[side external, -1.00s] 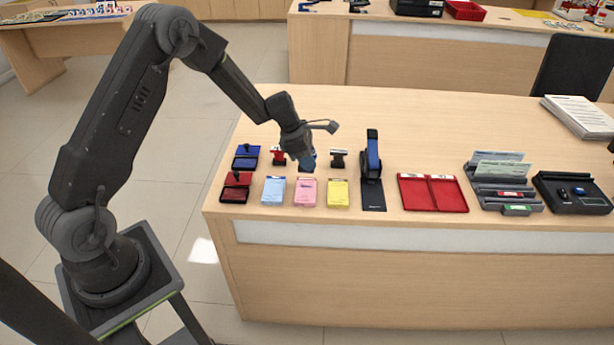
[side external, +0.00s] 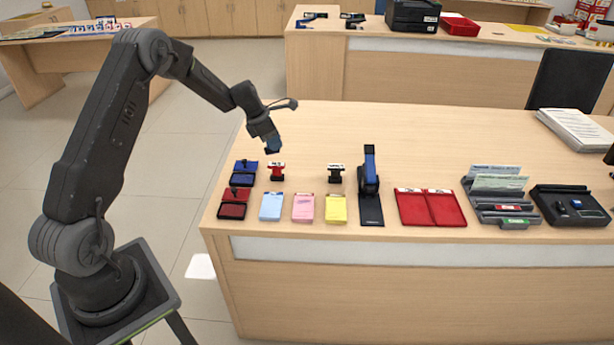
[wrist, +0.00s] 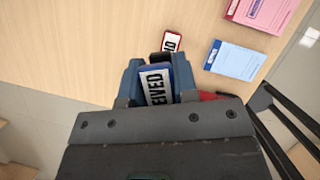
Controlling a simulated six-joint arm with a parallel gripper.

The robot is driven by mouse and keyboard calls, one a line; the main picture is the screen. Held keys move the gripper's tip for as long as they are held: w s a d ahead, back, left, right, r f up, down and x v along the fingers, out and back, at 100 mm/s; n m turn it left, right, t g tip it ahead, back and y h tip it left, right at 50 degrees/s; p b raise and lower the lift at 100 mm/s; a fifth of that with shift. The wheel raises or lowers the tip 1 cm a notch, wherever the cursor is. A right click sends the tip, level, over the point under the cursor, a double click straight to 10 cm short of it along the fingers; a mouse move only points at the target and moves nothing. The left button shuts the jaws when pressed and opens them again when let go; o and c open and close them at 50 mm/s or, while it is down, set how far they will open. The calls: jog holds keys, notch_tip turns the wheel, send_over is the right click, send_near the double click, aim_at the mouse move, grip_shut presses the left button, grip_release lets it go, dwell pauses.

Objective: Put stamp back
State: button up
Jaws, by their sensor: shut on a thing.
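My gripper (side external: 272,147) is shut on a blue stamp and holds it in the air above the counter, over the area of the blue ink pad and the red stamp. In the wrist view the blue stamp (wrist: 155,86) sits between the fingers with its white lettered label facing the camera. A red stamp (side external: 276,172) stands on the counter, and its label also shows in the wrist view (wrist: 173,42). A black stamp (side external: 335,174) stands to its right, with a bare gap between them. The blue ink pad (side external: 244,179) is open at the left.
A red ink pad (side external: 233,211) lies in front of the blue one. Light blue (side external: 271,207), pink (side external: 303,208) and yellow (side external: 336,209) note pads line the front.

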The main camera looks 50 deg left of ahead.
jog(key=w+d+f, duration=0.4)
jog(key=d, duration=0.1)
jog(key=w+d+f, duration=0.2)
jog(key=w, duration=0.1)
jog(key=shift+d, duration=0.2)
jog(key=shift+f, duration=2.05)
jog(key=shift+f, duration=0.2)
jog(key=o, duration=0.8)
